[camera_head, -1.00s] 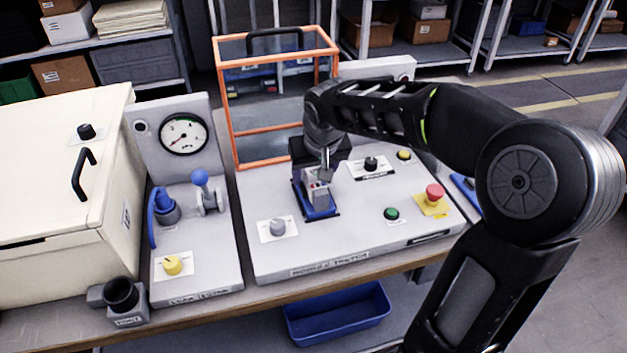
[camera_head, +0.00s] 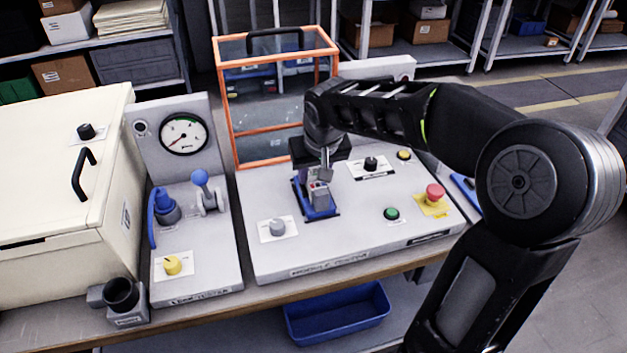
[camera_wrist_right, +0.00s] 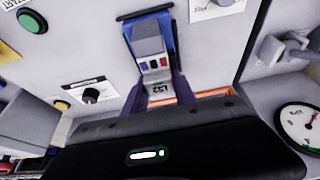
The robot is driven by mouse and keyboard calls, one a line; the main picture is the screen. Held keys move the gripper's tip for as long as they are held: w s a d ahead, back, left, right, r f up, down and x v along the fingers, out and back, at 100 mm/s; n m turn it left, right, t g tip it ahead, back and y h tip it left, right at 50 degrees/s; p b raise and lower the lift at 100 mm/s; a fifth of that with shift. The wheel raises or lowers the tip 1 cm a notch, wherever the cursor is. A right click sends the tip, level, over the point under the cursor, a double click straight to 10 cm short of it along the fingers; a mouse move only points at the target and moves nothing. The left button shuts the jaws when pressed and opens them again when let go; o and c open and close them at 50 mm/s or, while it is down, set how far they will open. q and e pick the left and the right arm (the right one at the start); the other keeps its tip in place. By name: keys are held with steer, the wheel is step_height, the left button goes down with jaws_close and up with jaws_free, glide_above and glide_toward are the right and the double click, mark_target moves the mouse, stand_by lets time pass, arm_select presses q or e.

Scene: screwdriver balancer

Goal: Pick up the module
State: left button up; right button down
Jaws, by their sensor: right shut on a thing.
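The module (camera_head: 320,194) is a small grey block with red and blue parts on its face. It sits at the blue cradle (camera_head: 329,213) on the grey module tester panel. In the right wrist view the module (camera_wrist_right: 150,48) points away from my gripper, and its near end with a label lies between the two fingers. My right gripper (camera_head: 326,178) reaches down from above and is shut on the module. In the right wrist view its fingers (camera_wrist_right: 157,92) flank the near end. I cannot tell whether the module is clear of the cradle. My left gripper is not in view.
A grey knob (camera_head: 278,227), a green button (camera_head: 391,213) and a red emergency button (camera_head: 434,193) stand around the cradle. An orange-framed guard (camera_head: 235,126) stands behind. The load tester (camera_head: 205,268) and a cream box (camera_head: 50,200) are at the left. A blue bin (camera_head: 338,315) is below.

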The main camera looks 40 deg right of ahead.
mark_target(314, 169)
steer(key=shift+r, duration=0.1)
step_height(314, 169, up, 10)
steer(key=shift+f, duration=0.1)
stand_by(0.6)
stand_by(0.5)
